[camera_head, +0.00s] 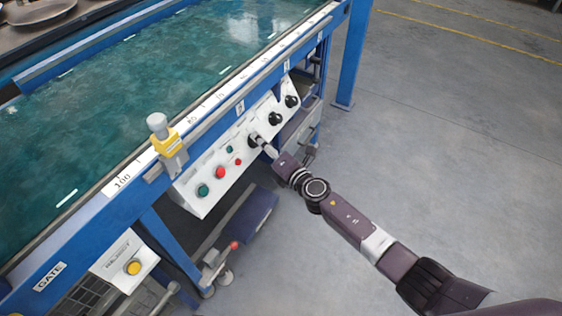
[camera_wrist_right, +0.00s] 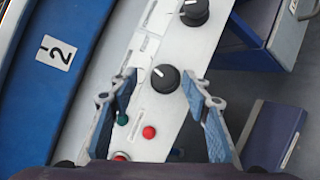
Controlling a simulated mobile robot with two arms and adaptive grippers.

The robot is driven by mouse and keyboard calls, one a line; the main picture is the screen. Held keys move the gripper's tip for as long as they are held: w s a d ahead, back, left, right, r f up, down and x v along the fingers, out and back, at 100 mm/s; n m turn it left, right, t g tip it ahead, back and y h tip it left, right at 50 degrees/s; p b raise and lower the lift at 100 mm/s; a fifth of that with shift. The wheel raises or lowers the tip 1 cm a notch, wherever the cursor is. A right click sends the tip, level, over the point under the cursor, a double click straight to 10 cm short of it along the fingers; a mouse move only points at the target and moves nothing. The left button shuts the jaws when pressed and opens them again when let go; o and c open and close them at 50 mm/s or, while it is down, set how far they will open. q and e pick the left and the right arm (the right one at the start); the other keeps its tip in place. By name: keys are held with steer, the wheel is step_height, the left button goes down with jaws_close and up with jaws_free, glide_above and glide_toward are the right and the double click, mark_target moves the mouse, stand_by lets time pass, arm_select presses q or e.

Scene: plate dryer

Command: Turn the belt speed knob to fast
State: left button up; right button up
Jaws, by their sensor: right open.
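The white control panel (camera_head: 217,172) on the blue machine's side carries several black knobs; their labels are too small to read, so I cannot tell which is belt speed. My right gripper (camera_head: 263,145) is at the nearest knob (camera_head: 253,140). In the right wrist view my right gripper (camera_wrist_right: 160,79) is open, with one finger on each side of that black knob (camera_wrist_right: 166,80). Its white mark points to the upper left. I cannot tell whether the fingers touch it. Another knob (camera_wrist_right: 194,12) is beyond. My left gripper is not in view.
Green and red buttons (camera_head: 219,172) sit on the panel beside the knob. A yellow and grey clamp (camera_head: 168,145) stands on the blue rail. A yellow button box (camera_head: 132,267) is at lower left. The grey floor (camera_head: 440,130) at right is clear.

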steer(key=v, duration=1)
steer(key=shift+s+f, duration=0.25)
steer(key=shift+s, duration=0.05)
steer(key=shift+d, duration=0.1)
